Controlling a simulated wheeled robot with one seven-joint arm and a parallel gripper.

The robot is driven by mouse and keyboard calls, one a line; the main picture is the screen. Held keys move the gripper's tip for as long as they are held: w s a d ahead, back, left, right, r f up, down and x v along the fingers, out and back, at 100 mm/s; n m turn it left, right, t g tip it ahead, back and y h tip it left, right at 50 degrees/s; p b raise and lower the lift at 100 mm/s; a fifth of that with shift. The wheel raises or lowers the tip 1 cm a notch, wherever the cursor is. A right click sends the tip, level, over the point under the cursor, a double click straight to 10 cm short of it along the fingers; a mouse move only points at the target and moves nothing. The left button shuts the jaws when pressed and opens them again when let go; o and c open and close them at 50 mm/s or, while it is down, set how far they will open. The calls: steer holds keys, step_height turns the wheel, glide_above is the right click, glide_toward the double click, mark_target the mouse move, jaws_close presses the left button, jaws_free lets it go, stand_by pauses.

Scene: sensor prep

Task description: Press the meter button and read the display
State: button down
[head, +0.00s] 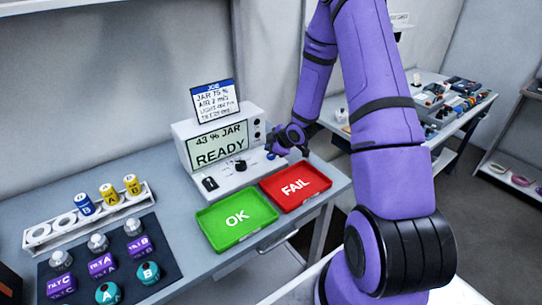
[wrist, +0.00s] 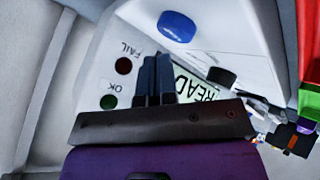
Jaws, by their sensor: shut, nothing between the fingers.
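The meter (head: 180,137) is a white box on the bench, and its display (head: 219,145) reads "43 % JAR" and "READY". A blue round button (head: 271,156) sits on its sloped front at the right; it also shows in the wrist view (wrist: 177,27). My gripper (head: 273,150) is at the meter's right end, close to the blue button. In the wrist view its dark fingers (wrist: 153,75) are shut and empty, apart from the button in the picture, and cover part of the display (wrist: 200,92). Contact cannot be told from the head view.
A job card (head: 214,101) stands on top of the meter. A green OK tray (head: 237,235) and red FAIL tray (head: 296,203) lie in front. A rack (head: 40,236) with batteries and a dark mat (head: 160,277) with sensors are at the left.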

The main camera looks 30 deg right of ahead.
mark_target(271, 156)
steer(key=shift+f, duration=0.1)
steer(key=shift+f, duration=0.3)
steer(key=shift+f, duration=0.45)
stand_by(0.8)
steer(key=shift+r, duration=0.9)
steer(key=shift+r, duration=2.5)
